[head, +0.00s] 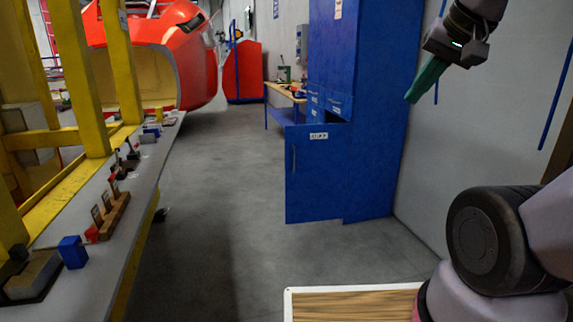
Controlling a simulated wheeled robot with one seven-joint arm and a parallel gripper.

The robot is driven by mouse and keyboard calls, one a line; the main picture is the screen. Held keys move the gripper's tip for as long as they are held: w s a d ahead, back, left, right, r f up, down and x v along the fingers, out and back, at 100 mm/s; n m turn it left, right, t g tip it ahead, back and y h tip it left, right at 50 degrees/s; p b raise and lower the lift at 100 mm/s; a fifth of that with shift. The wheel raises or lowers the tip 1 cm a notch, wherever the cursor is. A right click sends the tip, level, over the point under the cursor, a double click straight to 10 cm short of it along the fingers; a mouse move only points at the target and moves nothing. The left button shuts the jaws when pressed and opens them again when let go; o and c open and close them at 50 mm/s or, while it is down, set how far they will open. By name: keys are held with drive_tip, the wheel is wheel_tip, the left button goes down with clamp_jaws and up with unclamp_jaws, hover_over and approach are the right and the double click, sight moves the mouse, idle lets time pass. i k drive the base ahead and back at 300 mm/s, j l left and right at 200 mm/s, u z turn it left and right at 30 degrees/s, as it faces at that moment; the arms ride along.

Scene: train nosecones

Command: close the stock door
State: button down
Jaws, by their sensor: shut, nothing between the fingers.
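The stock door (306,180) is a blue panel low on the tall blue cabinet (385,110). It has a white label (318,136) at its top and an upright handle (294,158) near its left edge. The door stands open, its left edge sticking out past the cabinet front into the aisle; how wide is hard to tell. My gripper (415,92), with green fingers, is shut and empty. It is raised at the upper right, in front of the cabinet's right side and the grey wall, apart from the door.
A grey-topped bench (145,180) with parts and yellow posts (85,75) runs along the left. A red train nosecone (195,60) and a small worktable (285,90) stand behind. A wooden-topped surface (350,305) is at the bottom. The floor before the door is clear.

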sight(316, 156)
drive_tip(key=i+l, duration=0.1)
drive_tip(key=i, duration=1.5)
drive_tip(key=i+j, duration=0.25)
drive_tip(key=j, duration=0.15)
drive_tip(key=i+j+z, duration=0.1)
drive_tip(key=i+j, duration=0.4)
drive_tip(key=j, duration=0.25)
